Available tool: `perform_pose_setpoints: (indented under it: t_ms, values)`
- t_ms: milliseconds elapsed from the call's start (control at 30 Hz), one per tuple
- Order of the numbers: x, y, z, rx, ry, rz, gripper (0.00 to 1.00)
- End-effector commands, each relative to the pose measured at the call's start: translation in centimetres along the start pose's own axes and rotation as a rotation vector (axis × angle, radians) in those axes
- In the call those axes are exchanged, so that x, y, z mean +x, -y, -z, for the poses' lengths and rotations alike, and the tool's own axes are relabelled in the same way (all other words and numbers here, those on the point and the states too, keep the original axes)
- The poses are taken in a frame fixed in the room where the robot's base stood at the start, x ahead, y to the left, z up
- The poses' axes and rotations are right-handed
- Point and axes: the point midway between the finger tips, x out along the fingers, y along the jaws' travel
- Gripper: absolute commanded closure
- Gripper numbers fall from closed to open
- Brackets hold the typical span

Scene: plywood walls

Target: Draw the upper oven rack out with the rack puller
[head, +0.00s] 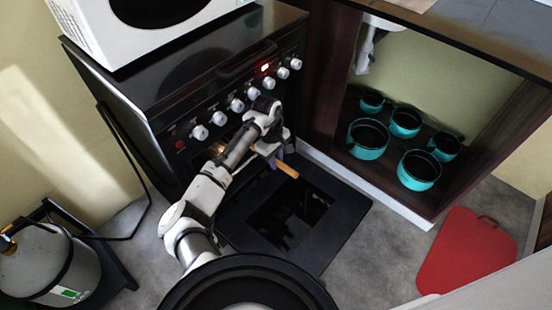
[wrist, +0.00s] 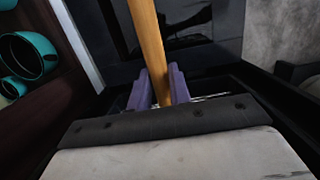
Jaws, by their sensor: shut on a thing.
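My gripper (head: 277,160) is at the oven opening, above the inner edge of the lowered oven door (head: 345,215). Its purple fingers are shut on the wooden rack puller (head: 289,170). In the wrist view the light-brown puller (wrist: 148,35) runs up between the two fingers (wrist: 160,90). The puller's far end is hidden in both views. The black oven (head: 165,125) has white knobs and a lit red display. The upper rack is mostly hidden by my arm; a few thin bright lines beside the fingers in the wrist view may be rack wire, but I cannot tell.
A white microwave (head: 150,45) stands on the stove. An open cabinet (head: 440,205) with several teal pots (head: 368,140) is at the right. A red board (head: 465,250) lies on the floor. A gas cylinder (head: 50,275) stands at the lower left. Grey floor is free beside the door.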

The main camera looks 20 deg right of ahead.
Motion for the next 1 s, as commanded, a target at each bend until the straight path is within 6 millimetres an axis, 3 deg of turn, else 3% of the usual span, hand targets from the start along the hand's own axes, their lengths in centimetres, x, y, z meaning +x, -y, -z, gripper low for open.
perform_pose_setpoints:
  t_ms: [1000]
  values:
    - [0.7, 0.0, -5.4, 0.002, 0.003, 0.0, 1.0]
